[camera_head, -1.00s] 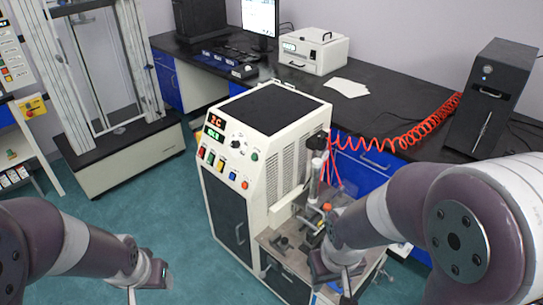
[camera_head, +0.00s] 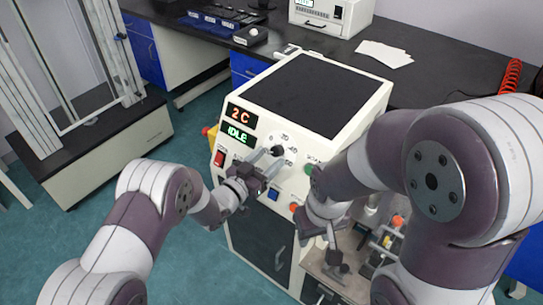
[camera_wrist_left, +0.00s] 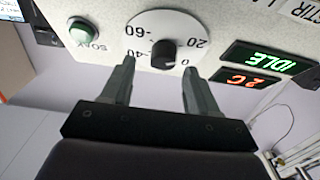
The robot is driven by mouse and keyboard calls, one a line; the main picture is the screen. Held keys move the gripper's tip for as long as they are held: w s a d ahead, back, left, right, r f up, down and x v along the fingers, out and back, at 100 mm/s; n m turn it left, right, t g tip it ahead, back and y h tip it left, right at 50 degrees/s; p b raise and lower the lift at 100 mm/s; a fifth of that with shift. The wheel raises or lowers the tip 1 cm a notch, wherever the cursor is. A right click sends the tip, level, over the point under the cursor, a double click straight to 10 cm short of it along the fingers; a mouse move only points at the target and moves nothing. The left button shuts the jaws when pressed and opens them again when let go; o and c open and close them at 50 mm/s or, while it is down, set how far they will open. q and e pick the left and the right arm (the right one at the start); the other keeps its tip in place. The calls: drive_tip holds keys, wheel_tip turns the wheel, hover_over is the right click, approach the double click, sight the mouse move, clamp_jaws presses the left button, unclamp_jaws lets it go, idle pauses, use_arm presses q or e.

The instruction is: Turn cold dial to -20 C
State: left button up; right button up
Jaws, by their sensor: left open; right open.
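The black cold dial (camera_head: 277,150) sits on a white numbered disc on the front of the cream machine; it also shows in the left wrist view (camera_wrist_left: 163,53). A light mark shows at the knob's lower edge in that view, near the 0 side; its exact setting is hard to read. My left gripper (camera_head: 266,160) is at the panel, open, with its fingers (camera_wrist_left: 158,68) on either side of and just short of the knob, apart from it. The displays read 2 C (camera_head: 240,115) and IDLE (camera_head: 238,134). My right gripper (camera_head: 336,250) is open over the machine's side shelf.
A green button (camera_wrist_left: 79,33) is close beside the dial in the wrist view. Red (camera_head: 219,158) and blue (camera_head: 273,194) buttons are on the panel. The shelf (camera_head: 330,283) holds small fittings.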

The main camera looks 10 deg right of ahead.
sight(277, 151)
use_arm(q)
drive_tip(key=shift+w+d, duration=0.5)
drive_tip(key=shift+w+d+f, duration=0.15)
drive_tip(key=shift+w+d, duration=0.1)
drive_tip(key=shift+w, duration=0.25)
drive_tip(key=shift+s+d, duration=0.1)
drive_tip(key=shift+s, duration=0.05)
drive_tip(key=c, duration=1)
